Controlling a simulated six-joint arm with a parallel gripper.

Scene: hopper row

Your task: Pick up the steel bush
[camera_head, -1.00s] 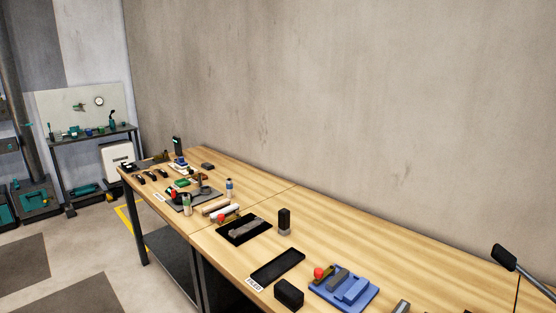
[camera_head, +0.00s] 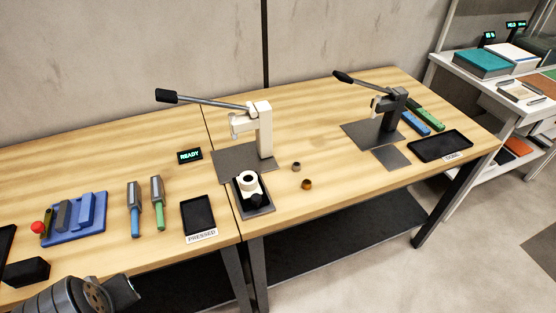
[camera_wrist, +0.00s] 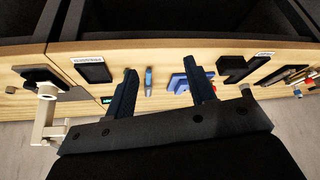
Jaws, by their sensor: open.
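A small grey bush (camera_head: 296,166), which looks like the steel one, stands on the wooden bench right of the cream press in the head view. A copper-brown bush (camera_head: 307,184) stands just in front of it. My gripper (camera_wrist: 162,66) is open in the wrist view, with two dark fingers apart and nothing between them. It is over the left part of the bench, well away from the bushes. In the head view only part of my arm shows at the bottom left; the fingertips cannot be made out there.
The cream press (camera_head: 262,130) and its black fixture with a white ring (camera_head: 249,182) stand left of the bushes. A dark press (camera_head: 390,115) stands to the right. The PRESSED tray (camera_head: 198,216), two handled tools (camera_head: 134,208) and a blue holder (camera_head: 75,220) lie further left.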

